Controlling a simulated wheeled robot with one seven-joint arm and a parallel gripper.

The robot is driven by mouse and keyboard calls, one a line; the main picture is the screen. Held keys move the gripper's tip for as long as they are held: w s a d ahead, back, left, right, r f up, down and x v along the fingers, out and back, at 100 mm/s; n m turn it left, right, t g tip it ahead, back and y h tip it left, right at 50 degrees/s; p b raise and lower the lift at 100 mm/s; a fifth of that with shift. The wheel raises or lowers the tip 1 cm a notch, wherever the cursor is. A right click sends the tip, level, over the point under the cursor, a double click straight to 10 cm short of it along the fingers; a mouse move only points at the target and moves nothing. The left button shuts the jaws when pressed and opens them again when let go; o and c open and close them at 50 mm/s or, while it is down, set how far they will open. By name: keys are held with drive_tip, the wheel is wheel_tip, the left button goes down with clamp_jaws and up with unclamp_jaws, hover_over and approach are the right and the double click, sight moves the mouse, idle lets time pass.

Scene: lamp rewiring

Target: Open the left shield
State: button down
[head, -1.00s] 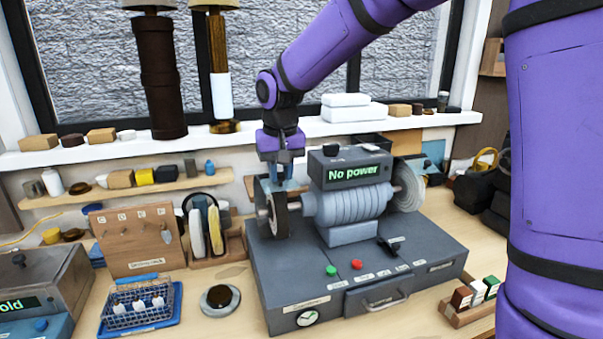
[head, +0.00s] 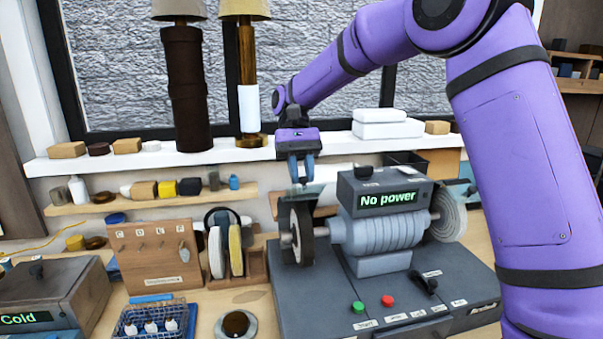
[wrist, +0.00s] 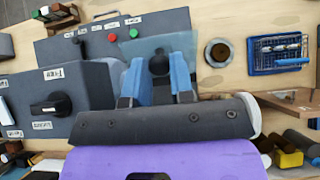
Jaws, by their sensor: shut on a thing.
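The grey bench grinder (head: 388,235) reads "No power" on its display. Its left wheel (head: 302,232) is dark-rimmed. The left shield (head: 313,190) is a clear pane above this wheel, looking tilted up rather than hanging in front of it. It also shows as a see-through pane in the wrist view (wrist: 178,42). My gripper (head: 301,178) is above the left wheel, its blue fingers pointing down. In the wrist view, my gripper (wrist: 158,75) is shut on the shield's black knob (wrist: 158,63). The fingers partly hide the pane.
A window sill (head: 230,152) with two lamps and small boxes runs behind the grinder. A key board (head: 157,255) and a rack of discs (head: 228,250) stand left. A blue tray (wrist: 290,66) and a round dark-topped piece (head: 236,325) lie nearby.

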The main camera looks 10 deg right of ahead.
drive_tip(key=shift+w+g, duration=0.5)
drive_tip(key=shift+g, duration=0.4)
drive_tip(key=c, duration=1)
unclamp_jaws()
